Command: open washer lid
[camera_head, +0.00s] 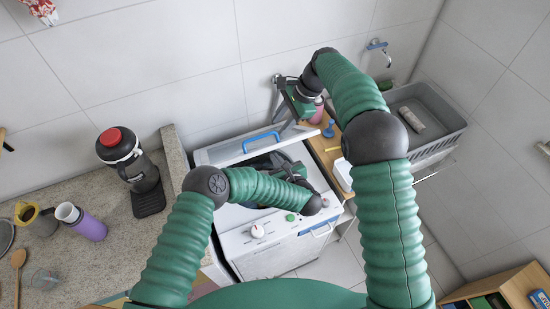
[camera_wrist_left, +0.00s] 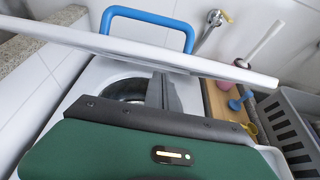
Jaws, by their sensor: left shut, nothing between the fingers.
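The white washer (camera_head: 228,219) stands in the middle of the head view, with a dial and a green button on its front panel. Its lid (camera_head: 214,152) is raised at the back and carries a blue handle (camera_head: 262,138). In the left wrist view the lid (camera_wrist_left: 70,35) is nearly edge-on, with its handle (camera_wrist_left: 148,22) above it and the round drum opening (camera_wrist_left: 122,90) partly showing below. My left gripper (camera_head: 262,164) is shut and empty over the opening, by the lid's underside; contact is unclear. My right gripper (camera_head: 283,126) is near the lid's right end; its fingers are unclear.
A wooden shelf (camera_head: 324,152) with small items and a grey basket (camera_head: 404,97) lie to the right. The stone counter at left holds a black coffee maker (camera_head: 132,165) and a purple cup (camera_head: 90,226). A tiled wall (camera_head: 180,60) stands close behind the lid.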

